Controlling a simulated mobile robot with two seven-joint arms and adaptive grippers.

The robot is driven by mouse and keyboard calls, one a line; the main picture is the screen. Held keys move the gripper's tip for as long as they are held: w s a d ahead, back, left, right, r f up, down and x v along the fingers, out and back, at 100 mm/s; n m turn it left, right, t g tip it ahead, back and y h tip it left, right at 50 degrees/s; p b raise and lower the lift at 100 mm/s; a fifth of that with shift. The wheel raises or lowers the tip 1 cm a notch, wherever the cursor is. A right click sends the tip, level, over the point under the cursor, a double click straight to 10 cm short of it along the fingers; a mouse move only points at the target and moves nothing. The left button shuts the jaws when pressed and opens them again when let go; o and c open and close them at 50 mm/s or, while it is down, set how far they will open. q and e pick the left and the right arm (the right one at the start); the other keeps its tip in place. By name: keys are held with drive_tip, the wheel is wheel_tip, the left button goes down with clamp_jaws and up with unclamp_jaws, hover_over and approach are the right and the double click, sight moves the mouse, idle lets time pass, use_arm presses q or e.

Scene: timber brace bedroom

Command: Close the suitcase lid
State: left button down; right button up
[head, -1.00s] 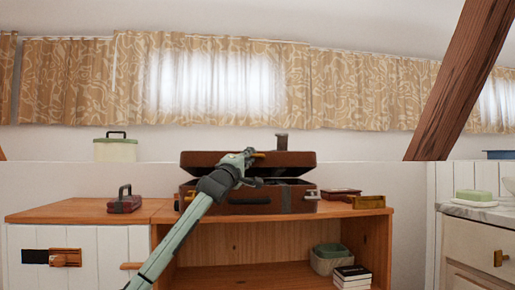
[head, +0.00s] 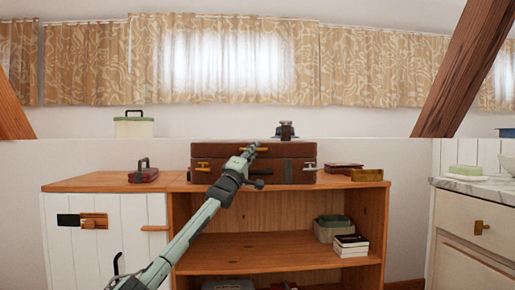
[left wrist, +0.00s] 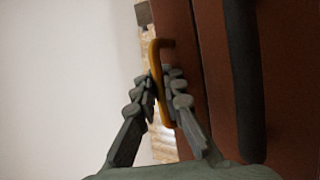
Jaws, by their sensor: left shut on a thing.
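The brown suitcase (head: 300,174) lies on top of the wooden shelf unit. Its lid (head: 215,149) is down over the base, with no clear gap showing between them in the head view. My left gripper (head: 250,152) is at the front of the lid. In the left wrist view, my left gripper (left wrist: 163,92) is shut on a brass-coloured clasp (left wrist: 154,56) on the brown suitcase (left wrist: 193,60). Another brass clasp (head: 203,167) shows at the suitcase's left front. My arm hides part of the suitcase front. My right gripper is not in view.
The wooden shelf unit (head: 290,244) holds a basket (head: 333,231) and books (head: 351,244). A red box (head: 143,174) stands left of the suitcase; a flat red case (head: 342,167) and a brass-coloured item (head: 366,175) lie right. A small dark object (head: 286,130) shows behind the lid.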

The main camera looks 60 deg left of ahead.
use_arm(q)
drive_tip(key=shift+a+f, duration=0.3)
drive_tip(key=shift+f, duration=0.25)
drive_tip(key=c, duration=2)
unclamp_jaws()
drive_tip(key=shift+s, duration=0.1)
drive_tip(key=shift+o, duration=0.6)
drive_tip(key=shift+s+a, duration=0.1)
drive_tip(key=shift+s, duration=0.05)
drive_tip(key=shift+s+d+f, duration=0.1)
drive_tip(key=shift+d+f, duration=0.1)
drive_tip(key=v, duration=1.1)
drive_tip(key=shift+s+d+r, duration=0.2)
drive_tip(key=shift+s, duration=0.05)
